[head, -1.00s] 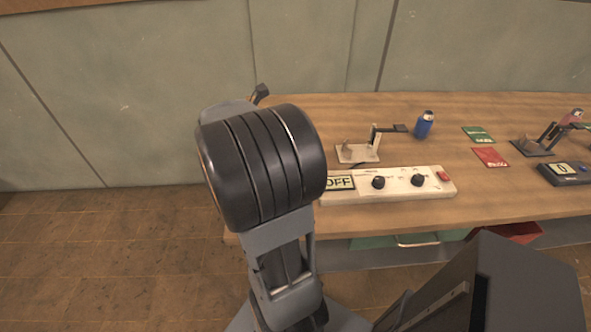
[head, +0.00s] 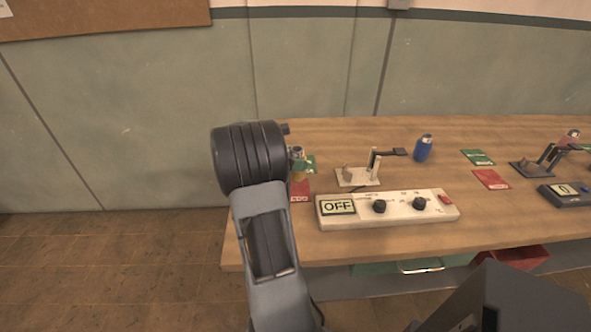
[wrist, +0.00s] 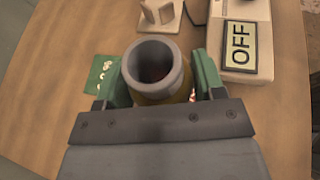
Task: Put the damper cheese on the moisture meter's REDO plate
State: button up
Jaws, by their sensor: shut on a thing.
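My gripper (wrist: 160,80) is shut on a cheese (wrist: 158,92), a grey tube with yellowish winding, held upright between green fingers. In the head view the cheese (head: 298,168) shows just right of my dark wrist, partly hidden. The red REDO plate (head: 300,194) lies on the bench below and in front of it, its left part covered by my arm. A green plate (wrist: 101,72) lies left of the gripper in the wrist view. The white meter box (head: 388,208) has a display reading OFF, two black knobs and a red button. I cannot tell the gap between cheese and bench.
A pale stand (head: 358,175) with upright posts is behind the white box, and a blue cylinder (head: 423,148) stands beside it. Further right are another green plate (head: 478,157), a red plate (head: 491,180) and a dark meter (head: 566,194). A red bin (head: 522,259) is under the bench.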

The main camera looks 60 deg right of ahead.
jog(key=shift+w+d+f, duration=0.35)
jog(key=shift+d+f, duration=0.1)
jog(key=shift+f, duration=0.2)
jog(key=shift+w+d+f, duration=0.3)
jog(key=shift+d+f, duration=0.1)
jog(key=shift+f, duration=0.25)
jog(key=shift+w+d+f, duration=0.1)
jog(key=shift+f, duration=1.55)
jog(key=shift+f, duration=0.2)
jog(key=o, duration=1)
jog(key=shift+o, duration=0.2)
jog(key=shift+w+r, duration=0.1)
jog(key=shift+r, duration=0.2)
jog(key=v, duration=1.2)
